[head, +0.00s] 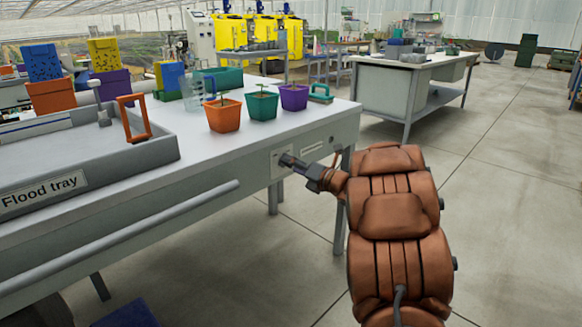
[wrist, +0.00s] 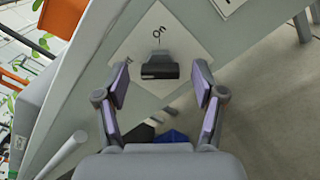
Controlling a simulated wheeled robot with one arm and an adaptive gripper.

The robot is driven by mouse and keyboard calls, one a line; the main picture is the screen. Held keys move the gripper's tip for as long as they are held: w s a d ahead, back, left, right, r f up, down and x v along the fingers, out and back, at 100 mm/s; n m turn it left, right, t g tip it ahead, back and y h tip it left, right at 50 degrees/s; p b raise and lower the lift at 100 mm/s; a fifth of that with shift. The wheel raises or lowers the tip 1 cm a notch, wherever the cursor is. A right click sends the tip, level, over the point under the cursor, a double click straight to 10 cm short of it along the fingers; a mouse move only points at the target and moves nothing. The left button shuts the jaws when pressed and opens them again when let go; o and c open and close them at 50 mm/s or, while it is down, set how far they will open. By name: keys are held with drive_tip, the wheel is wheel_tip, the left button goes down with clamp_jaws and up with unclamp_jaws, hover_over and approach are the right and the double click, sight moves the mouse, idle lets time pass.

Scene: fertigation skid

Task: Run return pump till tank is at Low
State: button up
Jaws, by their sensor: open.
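A white switch plate (head: 279,163) is on the front edge of the bench, and my gripper (head: 290,161) is right in front of it. In the wrist view the plate (wrist: 128,52) carries the word "On" above a dark switch lever (wrist: 159,70). My gripper is open, with one finger on each side of the lever and no clear contact. The grey flood tray (head: 80,182), labelled "Flood tray", sits on the bench at left. Its water level cannot be made out. I see no tank marked with a Low level.
Orange (head: 223,116), green (head: 261,104) and purple (head: 294,97) seedling pots stand on the bench above the plate. A grey rail (head: 125,250) runs along the bench front. Yellow tanks (head: 230,37) stand at the back. The floor at right is clear.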

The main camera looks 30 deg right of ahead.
drive_tip(key=shift+w+a, duration=0.2)
drive_tip(key=shift+w, duration=0.5)
